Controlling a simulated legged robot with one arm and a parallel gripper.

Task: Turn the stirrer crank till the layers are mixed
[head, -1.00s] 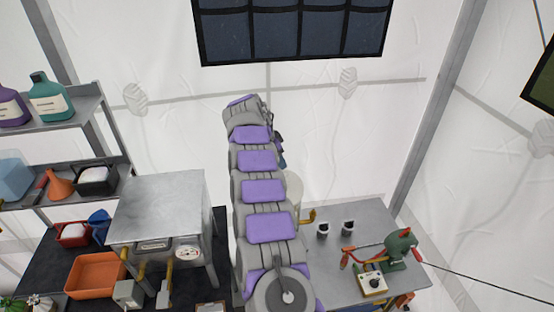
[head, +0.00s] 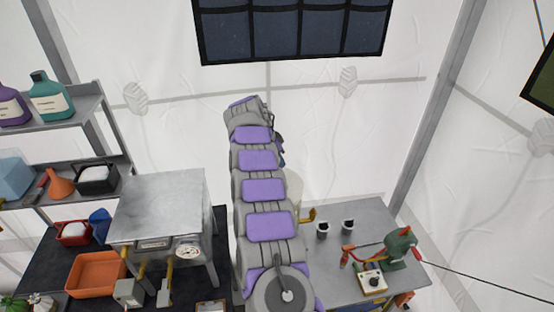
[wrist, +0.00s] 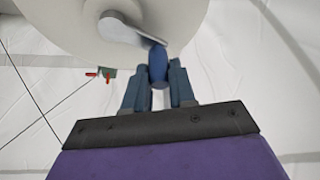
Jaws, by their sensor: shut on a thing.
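In the wrist view my gripper (wrist: 158,88) is shut on the blue handle (wrist: 158,65) of the stirrer crank. The crank's grey metal arm (wrist: 122,30) runs from the handle up and left across a pale round body (wrist: 75,22). In the head view my own arm hides the gripper and the crank. A pale vessel (head: 294,190) shows partly behind the arm, with a brass spout (head: 308,214) at its right. The layers inside cannot be seen.
A grey table (head: 362,215) at the right holds two small cups (head: 322,230), a green device with red handles (head: 398,243) and a yellow box with a knob (head: 371,282). A metal cabinet (head: 160,205) and shelves (head: 70,125) stand at the left.

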